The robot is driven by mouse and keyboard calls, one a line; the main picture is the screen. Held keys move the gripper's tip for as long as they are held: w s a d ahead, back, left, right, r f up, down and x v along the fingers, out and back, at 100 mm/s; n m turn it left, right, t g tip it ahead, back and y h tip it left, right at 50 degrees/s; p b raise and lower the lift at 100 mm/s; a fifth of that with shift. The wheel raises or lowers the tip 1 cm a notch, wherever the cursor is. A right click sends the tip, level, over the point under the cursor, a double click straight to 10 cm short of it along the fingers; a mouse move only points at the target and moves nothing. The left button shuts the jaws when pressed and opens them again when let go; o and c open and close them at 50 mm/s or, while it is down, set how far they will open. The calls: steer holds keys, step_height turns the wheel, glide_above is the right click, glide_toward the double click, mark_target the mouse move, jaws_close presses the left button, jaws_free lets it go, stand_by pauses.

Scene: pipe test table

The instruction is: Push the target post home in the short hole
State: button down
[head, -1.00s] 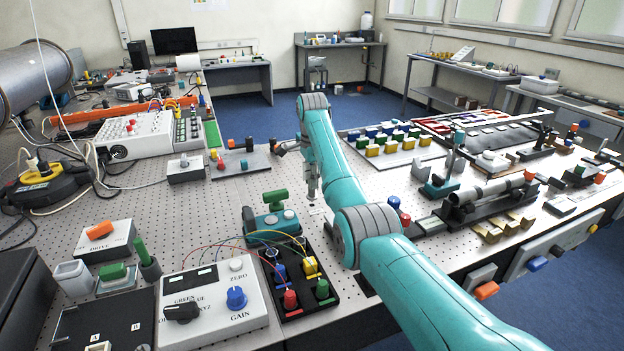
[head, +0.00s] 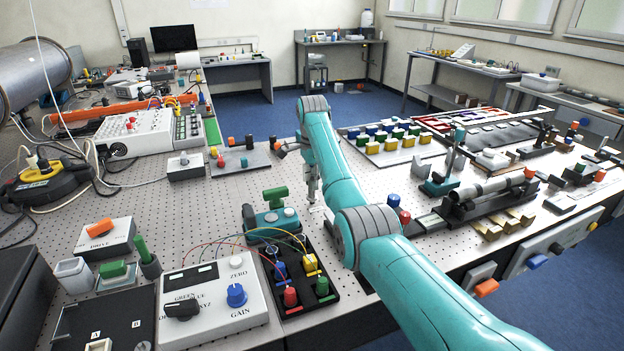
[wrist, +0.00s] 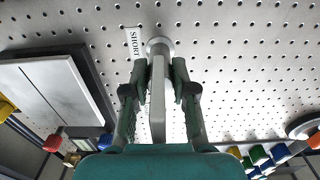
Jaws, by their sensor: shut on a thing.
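In the wrist view, my gripper (wrist: 160,85) is shut on a grey post (wrist: 157,105). The post runs between the two dark fingers towards a round metal collar (wrist: 160,46) on the perforated table top. A white label reading SHORT (wrist: 134,42) lies just left of the collar. The far end of the post meets the collar in the picture; how deep it sits in the hole I cannot tell. In the head view my gripper (head: 312,190) is small and partly behind my arm, low over the table; the post is not clear there.
A grey flat-topped block (wrist: 60,85) lies left of my gripper in the wrist view. In the head view, a black board with coloured plugs (head: 300,275) and a teal clamp (head: 275,220) stand near my gripper.

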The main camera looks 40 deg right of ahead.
steer(key=shift+f, duration=0.85)
steer(key=c, duration=0.9)
jaws_free()
steer(key=shift+o, duration=0.2)
steer(key=shift+r, duration=0.1)
steer(key=shift+r, duration=3.65)
